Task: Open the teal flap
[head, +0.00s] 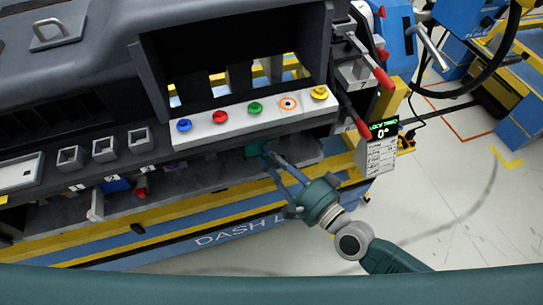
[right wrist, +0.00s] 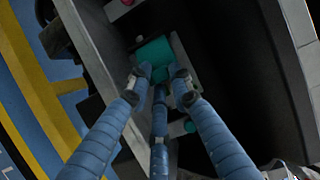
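The teal flap (head: 254,149) is a small piece under the row of coloured buttons, in the dark recess of the dashboard. In the right wrist view the teal flap (right wrist: 154,52) lies just beyond the fingertips. My right gripper (head: 268,157) reaches up to it from the lower right. In the right wrist view the blue fingers of my right gripper (right wrist: 160,80) come near one another around a teal part. I cannot tell whether they touch or grip it. The fingertips hide the near part of the flap. My left gripper is not in view.
A white panel with blue, red, green, orange-ringed and yellow buttons (head: 255,108) sits above the flap. Red-tipped levers (head: 382,78) and a label board (head: 381,155) stand to the right. A grey wall (right wrist: 93,52) runs close beside the fingers. The floor (head: 460,200) at right is open.

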